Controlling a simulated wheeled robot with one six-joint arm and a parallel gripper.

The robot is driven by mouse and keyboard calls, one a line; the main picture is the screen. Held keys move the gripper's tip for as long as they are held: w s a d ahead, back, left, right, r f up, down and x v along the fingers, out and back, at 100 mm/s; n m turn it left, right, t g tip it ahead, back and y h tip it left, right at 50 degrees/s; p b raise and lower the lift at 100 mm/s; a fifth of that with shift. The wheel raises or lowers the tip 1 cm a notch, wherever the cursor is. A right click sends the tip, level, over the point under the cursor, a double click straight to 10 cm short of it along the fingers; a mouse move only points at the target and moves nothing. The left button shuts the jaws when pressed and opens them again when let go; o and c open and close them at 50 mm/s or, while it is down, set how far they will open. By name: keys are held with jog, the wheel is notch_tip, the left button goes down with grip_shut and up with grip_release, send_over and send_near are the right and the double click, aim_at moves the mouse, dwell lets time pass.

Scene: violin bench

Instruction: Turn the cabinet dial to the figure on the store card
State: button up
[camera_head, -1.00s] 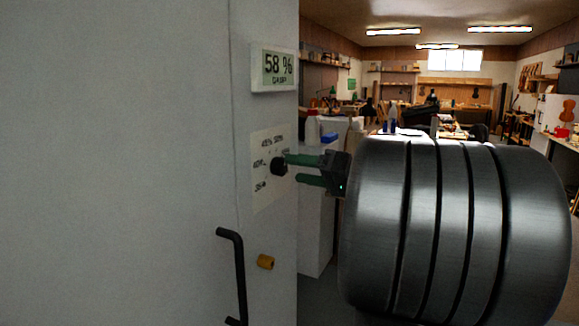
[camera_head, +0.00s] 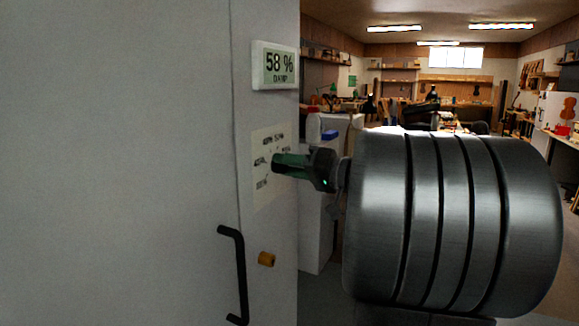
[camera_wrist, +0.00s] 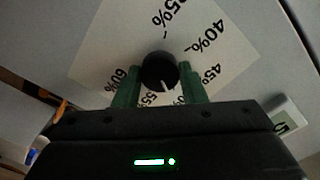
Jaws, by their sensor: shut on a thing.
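The black round dial (camera_wrist: 158,68) sits on a white scale card (camera_wrist: 105,45) on the cabinet (camera_head: 150,120). My gripper (camera_head: 279,161) is at the card, its green fingers shut on the dial, one on each side in the wrist view (camera_wrist: 158,88). The dial's white mark points down in the wrist view, towards the figures by the gripper, near 55%. Figures 35%, 40%, 45%, 55% and 60% show; part of the scale is hidden by my gripper. In the head view the fingers hide the dial. I cannot make out a store card.
A display (camera_head: 275,66) above the dial reads 58 % with DAMP under it. A black door handle (camera_head: 238,272) and a small brass knob (camera_head: 266,259) are below. A white cabinet (camera_head: 322,210) stands behind my arm; a workshop lies beyond.

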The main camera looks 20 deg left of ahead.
jog(key=shift+m, duration=0.4)
jog(key=m+p, duration=1.4)
jog(key=m, duration=0.3)
jog(key=shift+m, duration=0.3)
jog(key=shift+f, duration=0.1)
jog(key=o, duration=1)
jog(key=d+b, duration=0.1)
jog(key=d, duration=0.3)
jog(key=s+d, duration=0.1)
jog(key=d, duration=0.4)
jog(key=s+d+b, duration=0.1)
jog(key=d, duration=0.3)
jog(key=shift+d+b, duration=0.35)
